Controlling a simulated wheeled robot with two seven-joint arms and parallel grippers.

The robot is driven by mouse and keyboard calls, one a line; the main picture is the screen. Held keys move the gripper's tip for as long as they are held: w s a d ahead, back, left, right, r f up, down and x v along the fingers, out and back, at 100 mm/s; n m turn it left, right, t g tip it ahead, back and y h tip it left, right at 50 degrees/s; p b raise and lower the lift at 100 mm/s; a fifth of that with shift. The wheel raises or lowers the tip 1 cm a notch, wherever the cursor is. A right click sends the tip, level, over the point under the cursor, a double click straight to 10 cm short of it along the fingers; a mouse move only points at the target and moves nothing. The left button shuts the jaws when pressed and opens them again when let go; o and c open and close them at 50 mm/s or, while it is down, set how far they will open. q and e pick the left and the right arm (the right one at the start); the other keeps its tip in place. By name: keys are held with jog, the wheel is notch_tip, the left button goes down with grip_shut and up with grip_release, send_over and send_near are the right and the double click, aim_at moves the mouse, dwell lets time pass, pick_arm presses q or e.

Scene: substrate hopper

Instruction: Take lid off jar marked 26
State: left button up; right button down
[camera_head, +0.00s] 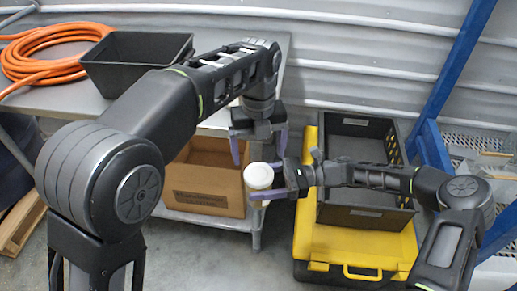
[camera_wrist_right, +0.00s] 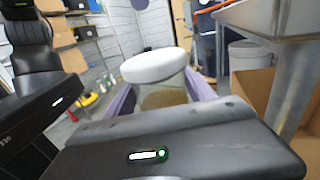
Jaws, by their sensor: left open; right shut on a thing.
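The jar with its white lid (camera_head: 258,175) is held by my right gripper (camera_head: 264,184), whose purple fingers lie on both sides of it. In the right wrist view the white lid (camera_wrist_right: 155,65) sits on top of the clear jar (camera_wrist_right: 164,97), which has brownish contents. No number can be read on the jar. My left gripper (camera_head: 260,145) is open and empty, its fingers pointing down just above the lid and apart from it.
A grey table (camera_head: 75,103) at the left carries a black bin (camera_head: 135,60) and an orange hose (camera_head: 45,45). A cardboard box (camera_head: 205,185) stands on the shelf below. A dark crate (camera_head: 365,215) sits on a yellow case (camera_head: 345,245) at the right, beside a blue frame (camera_head: 455,75).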

aim_at(258, 173)
pick_arm(q)
jog(key=shift+f, duration=3.9)
jog(key=shift+c, duration=0.5)
